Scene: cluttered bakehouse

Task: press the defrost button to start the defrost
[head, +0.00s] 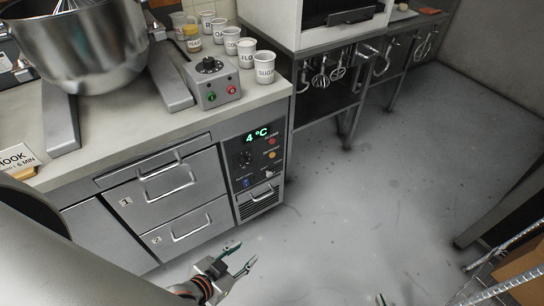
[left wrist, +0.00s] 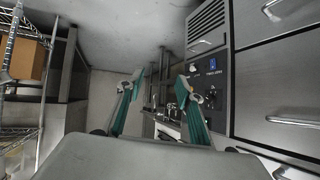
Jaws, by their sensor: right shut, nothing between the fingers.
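The fridge control panel (head: 259,160) is on the counter front, right of the drawers. It has a lit green 4 °C display (head: 257,135), a black dial (head: 246,158), a red round button (head: 271,141), an orange round button (head: 272,154), a pale knob (head: 268,169) and a blue switch (head: 246,183). Their labels are too small to read, so I cannot tell which is defrost. My left gripper (head: 246,256) is open and empty, in front of and below the panel, apart from it. Its spread fingers (left wrist: 160,84) show in the left wrist view. Only a tip of my right gripper (head: 380,299) shows at the bottom edge.
Drawers with bar handles (head: 170,185) lie left of the panel. A mixer bowl (head: 82,45), a control box (head: 212,83) with green and red buttons, and several labelled canisters (head: 264,72) stand on the counter. A wire rack (head: 505,265) is at lower right. The floor (head: 370,190) between is clear.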

